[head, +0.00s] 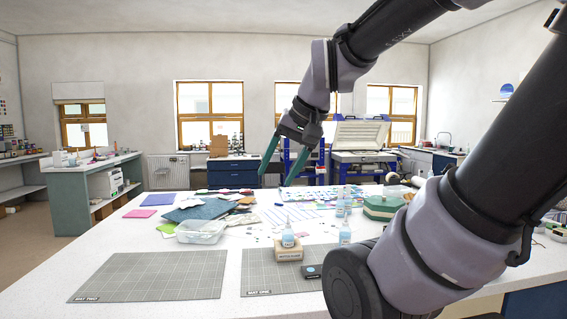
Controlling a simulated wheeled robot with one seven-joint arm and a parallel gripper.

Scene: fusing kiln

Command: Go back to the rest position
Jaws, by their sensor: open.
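My gripper (276,180) is open and empty. Its two teal fingers point down and stand apart, seen in front of the far side of the white worktable (50,290). Nothing is between the fingers, and I cannot tell their exact height above the table. My arm reaches in from the right and covers part of the table's right side.
Two grey cutting mats, mat two (150,276) and mat one (262,284), lie near the front. A wooden block (288,254) bears a bottle (288,238). A clear tub (201,231), glass sheets (200,211) and a green box (383,207) stand behind. An open kiln (361,135) is at the back.

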